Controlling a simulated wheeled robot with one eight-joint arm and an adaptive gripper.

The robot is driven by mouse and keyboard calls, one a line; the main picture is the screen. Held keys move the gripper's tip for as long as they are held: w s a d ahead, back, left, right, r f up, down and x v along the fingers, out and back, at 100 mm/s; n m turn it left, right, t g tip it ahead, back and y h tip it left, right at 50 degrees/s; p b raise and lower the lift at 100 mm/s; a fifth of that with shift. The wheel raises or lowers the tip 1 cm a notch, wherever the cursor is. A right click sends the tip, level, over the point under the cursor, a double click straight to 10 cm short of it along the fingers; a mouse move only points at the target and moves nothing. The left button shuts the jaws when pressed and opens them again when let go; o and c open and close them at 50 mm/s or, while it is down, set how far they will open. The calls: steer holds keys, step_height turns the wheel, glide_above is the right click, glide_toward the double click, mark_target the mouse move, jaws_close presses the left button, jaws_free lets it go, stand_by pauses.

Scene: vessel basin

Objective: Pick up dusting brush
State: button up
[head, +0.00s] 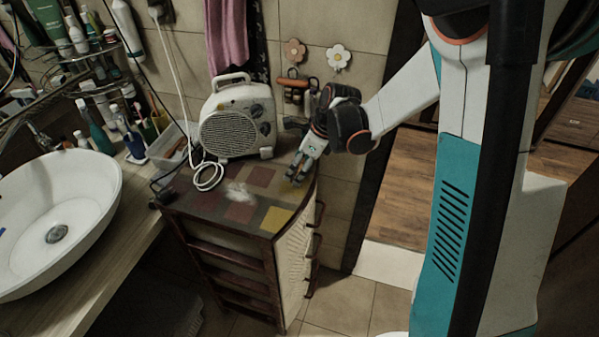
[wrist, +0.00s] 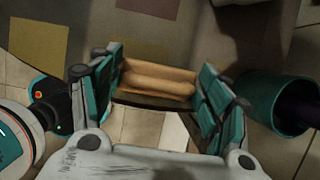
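A white fluffy patch (head: 238,191) lies on the cabinet top in the head view. It may be the dusting brush, but no handle is clear. My gripper (head: 296,176) is over the right back part of the cabinet top, to the right of the white patch. In the wrist view, the fingers of my gripper (wrist: 160,75) are spread apart. A tan, rounded, wood-like piece (wrist: 157,80) shows between them; I cannot tell what it is or whether it lies below them. The white patch does not show in the wrist view.
A white fan heater (head: 236,120) stands at the back of the patchwork-topped cabinet (head: 265,218), close to my gripper, its cable looped in front. A sink (head: 57,215) is at the left. A pink towel (head: 226,38) hangs behind. Floor is open right of the cabinet.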

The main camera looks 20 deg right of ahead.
steer(key=shift+r, duration=0.1)
step_height(320, 180, up, 20)
steer(key=p, duration=0.5)
